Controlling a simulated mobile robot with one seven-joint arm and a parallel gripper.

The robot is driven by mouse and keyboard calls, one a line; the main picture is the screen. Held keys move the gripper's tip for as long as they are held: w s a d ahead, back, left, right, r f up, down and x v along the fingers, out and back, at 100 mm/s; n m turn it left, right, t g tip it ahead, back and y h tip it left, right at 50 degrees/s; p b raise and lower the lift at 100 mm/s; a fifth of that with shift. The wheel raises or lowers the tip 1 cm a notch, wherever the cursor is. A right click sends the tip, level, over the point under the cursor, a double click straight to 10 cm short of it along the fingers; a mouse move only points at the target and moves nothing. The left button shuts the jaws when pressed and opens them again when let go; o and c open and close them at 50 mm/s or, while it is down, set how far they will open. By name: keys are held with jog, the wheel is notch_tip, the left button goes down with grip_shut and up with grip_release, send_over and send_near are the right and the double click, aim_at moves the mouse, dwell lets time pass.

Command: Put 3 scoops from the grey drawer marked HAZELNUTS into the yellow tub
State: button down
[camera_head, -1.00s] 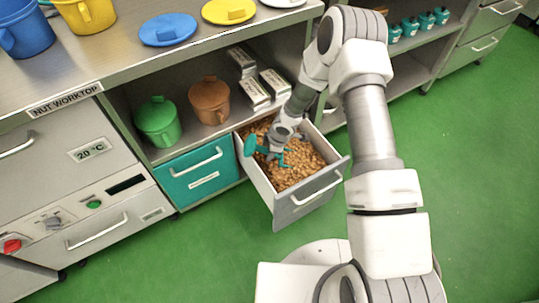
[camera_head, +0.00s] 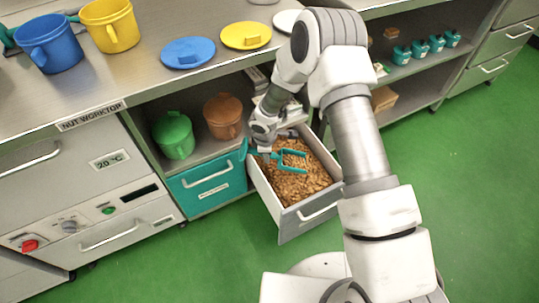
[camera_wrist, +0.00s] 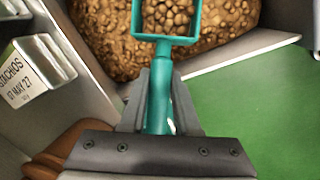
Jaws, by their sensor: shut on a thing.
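My gripper (camera_head: 266,150) is shut on the handle of a teal scoop (camera_head: 293,160) over the open grey drawer (camera_head: 322,205). The drawer holds a bed of brown nuts (camera_head: 290,186); I cannot read a HAZELNUTS mark on it. In the wrist view the scoop handle (camera_wrist: 159,100) runs between my fingers, and the scoop's head frames nuts, so it looks loaded. I cannot tell how far it is above the bed. The yellow tub (camera_head: 113,30) stands open on the worktop at the upper left, with its handle toward the front.
A blue tub (camera_head: 52,45) stands left of the yellow one. Blue (camera_head: 188,53) and yellow (camera_head: 246,35) lids lie on the worktop (camera_head: 140,75). Green (camera_head: 174,138) and brown (camera_head: 222,118) lidded tubs stand on the shelf beside the drawer, above a closed teal drawer (camera_head: 208,185).

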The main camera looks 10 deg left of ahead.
jog(key=shift+h, duration=0.3)
jog(key=shift+w+a+p+v, duration=0.15)
jog(key=shift+p+v, duration=0.25)
jog(key=shift+v, duration=0.35)
jog(key=shift+w+a+p+v, duration=0.15)
jog(key=shift+p+v, duration=0.25)
jog(key=shift+v, duration=0.35)
jog(key=shift+w+p+v, duration=0.15)
jog(key=shift+p+v, duration=0.25)
jog(key=shift+v, duration=0.35)
jog(key=shift+s, duration=0.1)
